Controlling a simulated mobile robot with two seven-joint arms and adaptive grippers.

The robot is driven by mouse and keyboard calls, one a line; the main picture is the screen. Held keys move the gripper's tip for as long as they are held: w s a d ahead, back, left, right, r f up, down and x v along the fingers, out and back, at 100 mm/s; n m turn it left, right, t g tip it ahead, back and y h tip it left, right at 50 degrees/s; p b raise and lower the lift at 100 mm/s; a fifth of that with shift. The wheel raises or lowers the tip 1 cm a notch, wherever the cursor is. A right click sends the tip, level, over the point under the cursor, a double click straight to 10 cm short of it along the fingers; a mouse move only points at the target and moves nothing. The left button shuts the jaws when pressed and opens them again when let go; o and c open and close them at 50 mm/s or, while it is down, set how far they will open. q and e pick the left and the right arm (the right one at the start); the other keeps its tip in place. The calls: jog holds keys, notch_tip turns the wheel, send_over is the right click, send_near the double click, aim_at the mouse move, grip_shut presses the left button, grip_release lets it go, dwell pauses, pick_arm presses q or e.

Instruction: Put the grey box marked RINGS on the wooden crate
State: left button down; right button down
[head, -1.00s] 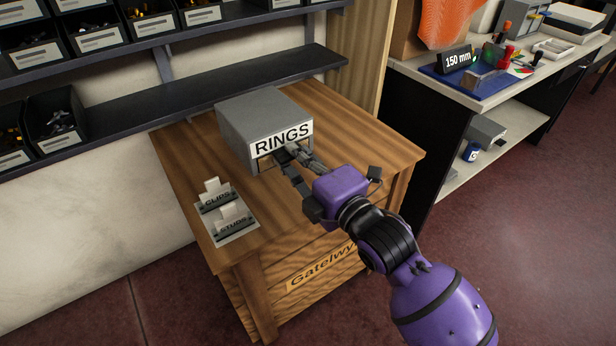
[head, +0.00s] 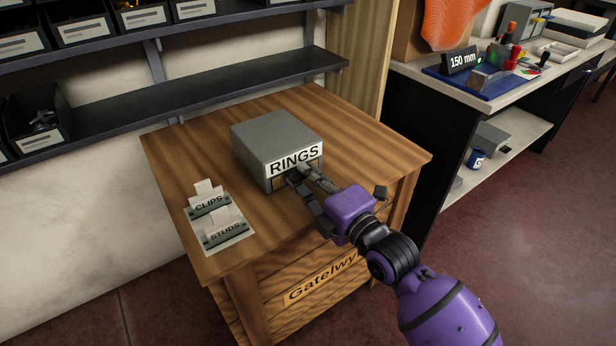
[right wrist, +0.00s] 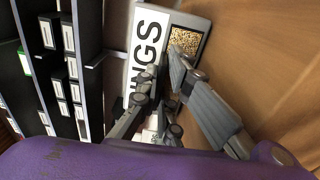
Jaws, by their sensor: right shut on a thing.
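The grey box marked RINGS (head: 272,133) is over the middle of the wooden crate (head: 370,130), its label facing the front. It looks level and sits on or just above the crate top; I cannot tell if it touches. My right gripper (head: 297,180) is shut on the front of the box, just below the label. In the right wrist view, the box's label (right wrist: 146,45) and a small window with gold contents show beyond the fingers (right wrist: 163,88). The fingers hide part of the box front. My left gripper is not in view.
A card holder marked CLIPS and STUDS (head: 222,228) lies on the crate's left part. A dark shelf (head: 200,97) runs along the wall behind. A bench (head: 430,85) with a 150 mm sign stands at the right. Bare crate top lies right of the box.

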jog(key=shift+r, duration=0.1)
jog(key=c, duration=1.9)
grip_release()
jog(key=shift+f, duration=0.25)
jog(key=shift+r, duration=0.15)
jog(key=shift+s+d, duration=0.25)
jog(key=p+v, duration=0.2)
jog(key=v, duration=0.9)
jog(key=shift+s+p, duration=0.15)
jog(key=shift+p, duration=0.15)
